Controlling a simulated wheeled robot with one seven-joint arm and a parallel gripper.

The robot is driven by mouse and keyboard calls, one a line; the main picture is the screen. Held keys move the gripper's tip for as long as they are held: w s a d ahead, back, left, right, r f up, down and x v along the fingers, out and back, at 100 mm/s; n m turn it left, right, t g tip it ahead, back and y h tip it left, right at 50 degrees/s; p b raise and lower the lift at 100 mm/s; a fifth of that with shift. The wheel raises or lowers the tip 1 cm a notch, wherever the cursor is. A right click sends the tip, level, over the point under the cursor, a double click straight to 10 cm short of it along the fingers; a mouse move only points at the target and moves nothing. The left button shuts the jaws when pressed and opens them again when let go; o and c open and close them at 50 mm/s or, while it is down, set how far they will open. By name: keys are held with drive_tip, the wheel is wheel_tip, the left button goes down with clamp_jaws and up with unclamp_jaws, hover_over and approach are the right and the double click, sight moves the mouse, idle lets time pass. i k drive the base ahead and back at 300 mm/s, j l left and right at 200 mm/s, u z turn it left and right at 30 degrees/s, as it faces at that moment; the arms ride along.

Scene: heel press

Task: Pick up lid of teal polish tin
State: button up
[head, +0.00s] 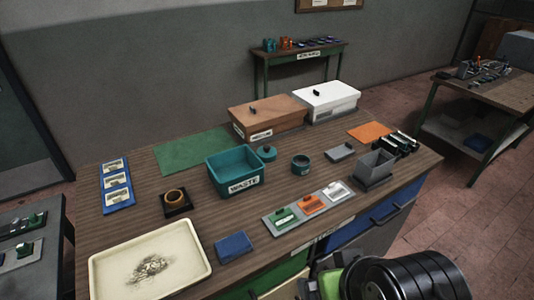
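A small round teal lid (266,154) with a knob on top lies on the wooden workbench, just right of the back corner of the teal waste bin. A round teal tin (300,165) with a dark, open-looking top stands to its right and a little nearer, apart from it. A black rounded part of my own arm shows at the bottom right edge. My gripper's fingers do not show, so I cannot see whether they are open or shut. No part of my arm is near the lid or tin.
The teal waste bin (236,186) stands close left of the lid. Behind are a brown box (268,117) and a white box (327,102). A grey block (340,152) and grey open container (376,166) stand right. A grey tray (267,218) holds brushes in front. A green mat (188,151) is bare.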

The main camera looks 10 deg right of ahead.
sight(267, 154)
drive_tip(key=i+l+u, duration=0.15)
drive_tip(key=l+u, duration=0.25)
drive_tip(key=i+l+u, duration=0.1)
drive_tip(key=l+u, duration=1.05)
drive_tip(key=j, duration=0.1)
